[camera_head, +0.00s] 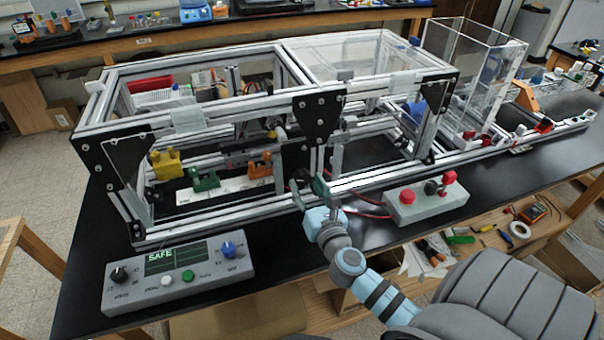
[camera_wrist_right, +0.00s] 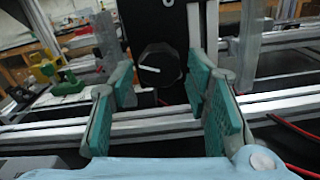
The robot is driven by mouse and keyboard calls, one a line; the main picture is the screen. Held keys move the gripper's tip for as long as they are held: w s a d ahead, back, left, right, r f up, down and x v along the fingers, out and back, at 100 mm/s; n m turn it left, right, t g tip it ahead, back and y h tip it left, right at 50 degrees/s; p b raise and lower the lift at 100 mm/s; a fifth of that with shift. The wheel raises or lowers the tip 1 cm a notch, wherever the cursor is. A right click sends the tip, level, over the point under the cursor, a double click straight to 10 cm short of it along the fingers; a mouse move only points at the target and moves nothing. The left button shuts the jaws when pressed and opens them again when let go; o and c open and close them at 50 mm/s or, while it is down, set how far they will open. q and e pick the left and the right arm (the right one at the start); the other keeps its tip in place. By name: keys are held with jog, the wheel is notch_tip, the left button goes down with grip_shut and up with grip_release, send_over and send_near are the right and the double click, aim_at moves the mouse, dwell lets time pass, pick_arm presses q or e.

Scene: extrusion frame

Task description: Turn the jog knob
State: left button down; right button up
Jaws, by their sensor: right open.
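A black knob (camera_wrist_right: 158,65) with a white pointer line sits on a black plate (camera_wrist_right: 150,22) on the frame, in the right wrist view. The pointer lies nearly level, slightly tilted. I take this to be the jog knob; no label on it is readable. My right gripper (camera_wrist_right: 160,90) is open, its teal fingers on either side of the line to the knob. The knob appears ahead of the fingertips, and I see no contact. In the head view my right gripper (camera_head: 309,189) is at the frame's front, below the black corner plate (camera_head: 317,117), and the knob cannot be made out. My left gripper is out of view.
A grey control box (camera_head: 180,271) with a "SAFE" screen, knobs and buttons stands at the front left. A grey box with red controls (camera_head: 425,204) stands right of my gripper, with red cables beside it. Aluminium rails (camera_head: 215,222) run along the frame's front.

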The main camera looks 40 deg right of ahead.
aim_at(304, 181)
jog(key=shift+x, duration=2)
jog(key=shift+c, duration=0.6)
jog(key=c, duration=0.8)
jog(key=shift+m, duration=0.4)
jog(key=m+b, duration=0.1)
jog(key=m, duration=0.5)
jog(key=shift+f+b, duration=0.1)
jog(key=shift+b, duration=0.2)
jog(key=m+b, duration=0.1)
jog(key=m, duration=0.5)
jog(key=shift+b, duration=0.3)
